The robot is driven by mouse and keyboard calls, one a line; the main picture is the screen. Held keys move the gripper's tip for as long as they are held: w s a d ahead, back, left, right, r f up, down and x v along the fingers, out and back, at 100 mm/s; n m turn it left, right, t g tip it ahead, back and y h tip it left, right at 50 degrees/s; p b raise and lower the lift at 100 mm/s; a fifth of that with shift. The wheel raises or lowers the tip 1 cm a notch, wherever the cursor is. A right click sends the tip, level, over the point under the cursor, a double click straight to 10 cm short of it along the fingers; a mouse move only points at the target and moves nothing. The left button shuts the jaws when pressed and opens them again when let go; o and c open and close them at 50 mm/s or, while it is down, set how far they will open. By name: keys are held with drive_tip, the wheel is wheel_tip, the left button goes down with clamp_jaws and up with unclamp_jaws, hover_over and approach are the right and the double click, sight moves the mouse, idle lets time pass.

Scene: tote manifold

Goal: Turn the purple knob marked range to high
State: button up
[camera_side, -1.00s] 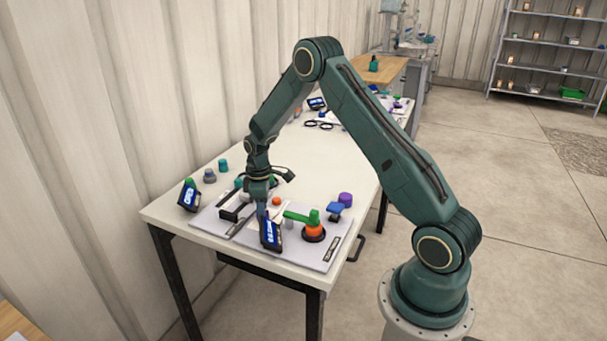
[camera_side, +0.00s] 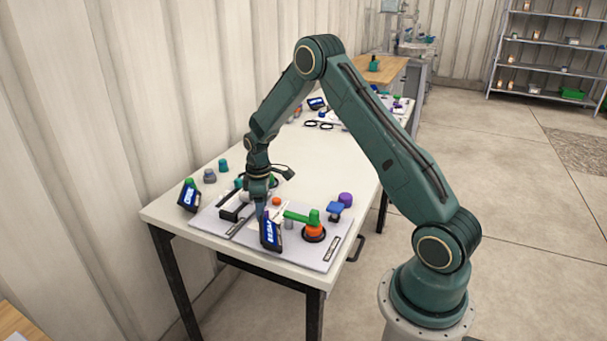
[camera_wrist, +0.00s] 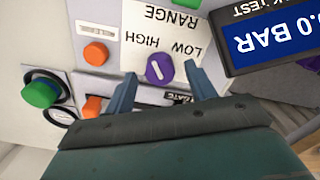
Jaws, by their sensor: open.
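The purple knob (camera_wrist: 159,69) with a white pointer mark sits beside a white label (camera_wrist: 160,30) reading RANGE, LOW and HIGH, upside down in the wrist view. HIGH is on the left there, LOW on the right. I cannot tell exactly which word the pointer faces. My gripper (camera_wrist: 160,71) is open, with one finger on each side of the knob and gaps showing between. In the side view my gripper (camera_side: 260,210) is low over the panel (camera_side: 310,258), behind the dark display, and this knob is hidden.
A dark display with a blue screen (camera_wrist: 265,38) stands close to my right finger in the wrist view. An orange button (camera_wrist: 96,53) and a green knob (camera_wrist: 40,94) are at left. A green lever (camera_side: 297,215) and an orange part (camera_side: 314,231) stand right of my gripper.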

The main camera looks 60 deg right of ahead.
wheel_tip(320, 180, up, 13)
drive_tip(key=shift+r, duration=0.2)
idle(0.4)
drive_tip(key=shift+a+r, duration=0.1)
drive_tip(key=s+a+r+m+t, duration=0.2)
drive_tip(key=s+a+r+t, duration=0.1)
drive_tip(key=s+a+r, duration=0.95)
drive_tip(key=s+a+r+m+t, duration=0.1)
drive_tip(key=s+a, duration=0.1)
drive_tip(key=s, duration=0.6)
drive_tip(key=s+a+r+m+t, duration=0.1)
drive_tip(key=s+a+m, duration=0.1)
drive_tip(key=s, duration=0.6)
drive_tip(key=shift+a+r+t, duration=0.2)
drive_tip(key=shift+a+t, duration=0.1)
drive_tip(key=shift+a, duration=0.45)
